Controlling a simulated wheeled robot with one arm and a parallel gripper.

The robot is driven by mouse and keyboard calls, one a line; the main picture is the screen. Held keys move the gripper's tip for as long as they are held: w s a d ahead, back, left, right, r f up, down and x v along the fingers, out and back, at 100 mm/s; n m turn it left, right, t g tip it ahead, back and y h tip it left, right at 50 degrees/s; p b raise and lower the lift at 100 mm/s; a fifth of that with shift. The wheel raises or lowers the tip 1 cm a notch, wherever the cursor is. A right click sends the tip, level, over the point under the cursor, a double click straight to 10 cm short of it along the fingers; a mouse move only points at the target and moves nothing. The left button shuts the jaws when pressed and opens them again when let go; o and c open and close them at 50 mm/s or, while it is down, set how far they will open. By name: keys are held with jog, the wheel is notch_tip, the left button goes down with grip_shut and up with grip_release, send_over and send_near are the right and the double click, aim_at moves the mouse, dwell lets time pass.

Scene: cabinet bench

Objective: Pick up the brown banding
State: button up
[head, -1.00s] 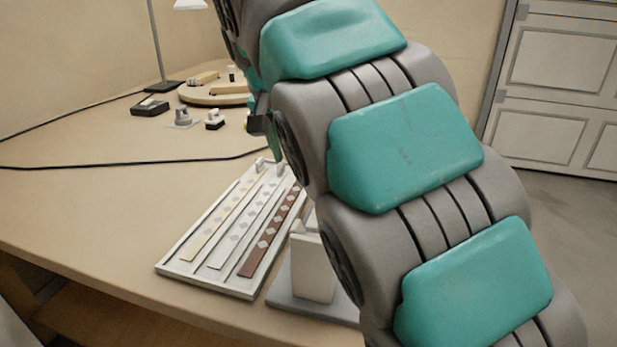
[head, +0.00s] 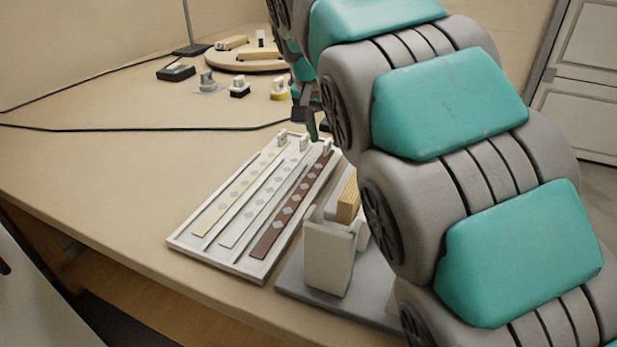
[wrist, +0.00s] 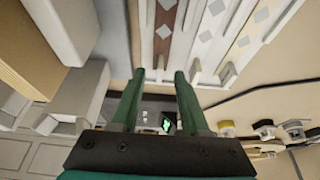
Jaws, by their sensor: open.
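The brown banding (head: 290,207) is a dark brown strip with pale diamond marks. It lies in the right-hand slot of a white tray (head: 219,268), beside a white strip (head: 263,207) and a cream strip (head: 238,192). In the wrist view the brown banding (wrist: 163,35) shows ahead of the fingers, near a small white upright clip. My gripper (wrist: 158,78) has its two green fingers apart with nothing between them. In the head view the gripper (head: 312,130) is at the far end of the tray, partly hidden by my arm.
A white block stand (head: 328,258) on a grey base stands right of the tray, with a wooden block (head: 348,198) beside it. Small knobs (head: 239,86) and a round wooden board (head: 245,59) lie farther back. A black cable (head: 150,128) crosses the bench. The left bench is clear.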

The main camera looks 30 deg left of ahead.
jog(key=shift+x, duration=1.05)
jog(key=shift+c, duration=0.2)
grip_shut()
